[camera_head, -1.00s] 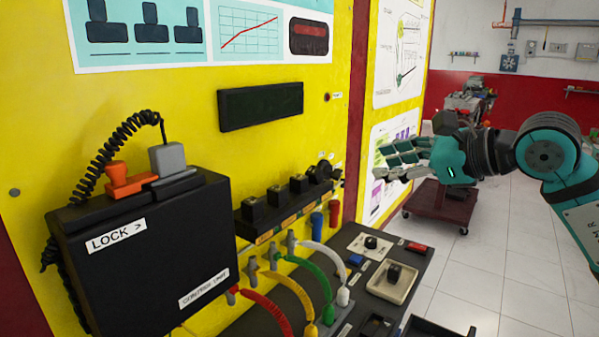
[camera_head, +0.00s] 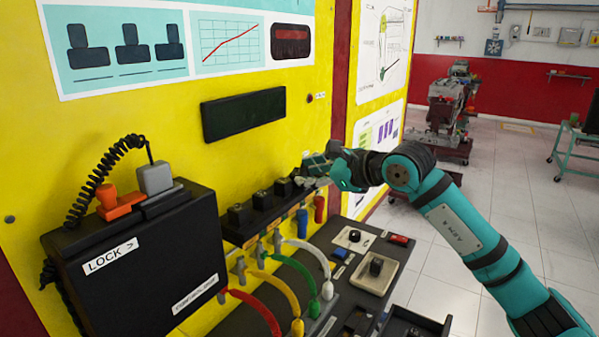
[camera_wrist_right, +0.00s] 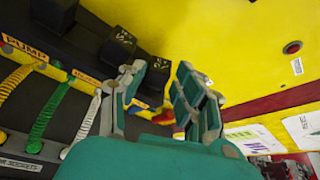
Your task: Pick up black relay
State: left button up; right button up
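Several black relay-like blocks stand in a row on a black ledge (camera_head: 232,234) on the yellow panel; I see a left one (camera_head: 240,213), a middle one (camera_head: 262,199) and a right one (camera_head: 283,187). My right gripper (camera_head: 307,172) is at the right end of this row, close to the right block. In the right wrist view its two fingers (camera_wrist_right: 162,72) are apart, with a dark block (camera_wrist_right: 155,77) partly hidden behind the left finger; contact cannot be told. Two other blocks (camera_wrist_right: 118,45) show left of the fingers. My left gripper is out of view.
A black control box (camera_head: 140,265) marked LOCK stands at left. Coloured cables, including a green one (camera_head: 303,273), arch below the ledge. Another black block (camera_head: 376,266) sits on a beige holder (camera_head: 366,281) on the lower console. Open floor lies at right.

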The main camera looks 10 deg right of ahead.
jog(key=shift+x, duration=1.15)
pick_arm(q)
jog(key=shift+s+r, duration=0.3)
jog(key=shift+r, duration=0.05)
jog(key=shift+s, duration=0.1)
pick_arm(e)
jog(key=c, duration=0.6)
jog(key=shift+r, duration=0.1)
jog(key=shift+c, duration=0.2)
